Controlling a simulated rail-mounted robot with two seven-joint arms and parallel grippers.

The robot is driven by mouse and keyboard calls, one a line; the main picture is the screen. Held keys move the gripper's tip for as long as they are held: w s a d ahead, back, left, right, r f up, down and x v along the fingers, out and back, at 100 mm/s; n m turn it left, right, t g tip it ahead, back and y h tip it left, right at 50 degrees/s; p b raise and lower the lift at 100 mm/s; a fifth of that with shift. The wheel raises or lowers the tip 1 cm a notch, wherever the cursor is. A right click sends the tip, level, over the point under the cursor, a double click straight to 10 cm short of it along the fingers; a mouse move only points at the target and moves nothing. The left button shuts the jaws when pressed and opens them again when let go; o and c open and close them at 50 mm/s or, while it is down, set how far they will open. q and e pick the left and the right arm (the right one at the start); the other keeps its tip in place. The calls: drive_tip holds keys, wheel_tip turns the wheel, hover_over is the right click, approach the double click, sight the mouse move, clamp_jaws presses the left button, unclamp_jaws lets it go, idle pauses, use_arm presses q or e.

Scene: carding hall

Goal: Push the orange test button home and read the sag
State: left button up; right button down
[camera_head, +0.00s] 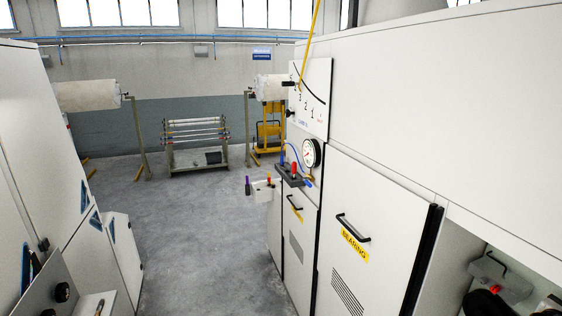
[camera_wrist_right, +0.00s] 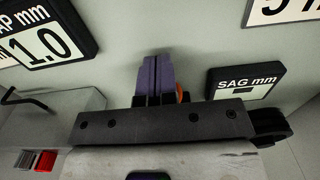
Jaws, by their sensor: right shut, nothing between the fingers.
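In the right wrist view my right gripper (camera_wrist_right: 160,72) has its two purple fingers shut together with nothing between them. A small part of the orange test button (camera_wrist_right: 183,94) shows just right of the fingers. The fingers hide the rest, so I cannot tell whether they touch it or how far in it sits. The SAG mm display (camera_wrist_right: 245,82) is right of the fingers and shows only a dark dash, no number. The button and display cannot be made out in the head view. My left gripper is not in view.
A GAP mm display (camera_wrist_right: 45,40) reads 1.0. Below it is a grey block (camera_wrist_right: 50,115) with a hooked rod and a red button (camera_wrist_right: 46,160). In the head view the block (camera_head: 505,275) sits in a recess at lower right. The grey floor aisle (camera_head: 205,225) is clear.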

drive_tip(key=shift+f+b, duration=0.35)
drive_tip(key=shift+f, duration=0.6)
drive_tip(key=shift+r+p, duration=0.7)
drive_tip(key=shift+p, duration=0.05)
drive_tip(key=shift+r+p, duration=0.95)
drive_tip(key=shift+p, duration=0.1)
drive_tip(key=shift+s+a+r+p, duration=0.15)
drive_tip(key=shift+a+p, duration=0.15)
drive_tip(key=shift+p, duration=0.2)
drive_tip(key=p+v, duration=0.7)
drive_tip(key=v, duration=0.2)
drive_tip(key=shift+a, duration=0.2)
